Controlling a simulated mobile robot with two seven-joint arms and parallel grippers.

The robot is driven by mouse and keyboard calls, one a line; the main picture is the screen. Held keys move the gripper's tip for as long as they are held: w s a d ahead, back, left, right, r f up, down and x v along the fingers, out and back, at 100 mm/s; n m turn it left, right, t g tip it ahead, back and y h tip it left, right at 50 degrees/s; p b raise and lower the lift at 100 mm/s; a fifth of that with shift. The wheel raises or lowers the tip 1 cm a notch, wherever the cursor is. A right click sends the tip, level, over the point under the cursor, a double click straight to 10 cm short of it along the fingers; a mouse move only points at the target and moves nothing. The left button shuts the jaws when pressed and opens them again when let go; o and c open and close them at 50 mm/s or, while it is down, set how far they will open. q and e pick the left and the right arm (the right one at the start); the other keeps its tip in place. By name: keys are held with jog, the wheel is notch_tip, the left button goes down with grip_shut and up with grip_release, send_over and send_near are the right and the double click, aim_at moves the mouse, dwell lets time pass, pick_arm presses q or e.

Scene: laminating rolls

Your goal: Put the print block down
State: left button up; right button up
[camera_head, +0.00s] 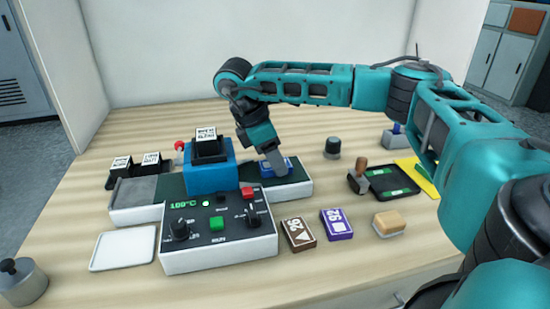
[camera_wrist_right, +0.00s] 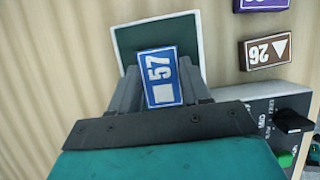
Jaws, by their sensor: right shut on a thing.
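The print block (camera_wrist_right: 162,76) is blue with a white 57 and a white square on its face. My right gripper (camera_head: 280,173) is shut on it, with a finger on each side of it in the wrist view. In the head view the blue block (camera_head: 291,163) shows beside the fingertips, at the right end of the machine's bed. The green pad (camera_wrist_right: 128,42) of the bed lies under it. I cannot tell whether the block touches the pad. My left gripper is not in view.
A control box (camera_head: 205,258) with knobs and buttons stands in front. A blue press head (camera_head: 209,178) is left of my gripper. Brown (camera_head: 297,233) and purple (camera_head: 337,224) blocks, a tan sponge-like block (camera_head: 388,223) and a stamp with a black tray (camera_head: 393,181) lie to the right.

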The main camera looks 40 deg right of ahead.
jog(key=shift+f, duration=0.2)
jog(key=o, duration=1)
jog(key=shift+r, duration=0.1)
jog(key=shift+o, duration=0.2)
jog(key=shift+r, duration=0.3)
jog(key=p+v, duration=0.2)
jog(key=v, duration=0.9)
jog(key=shift+a+r+p, duration=0.2)
jog(key=shift+r+p, duration=0.15)
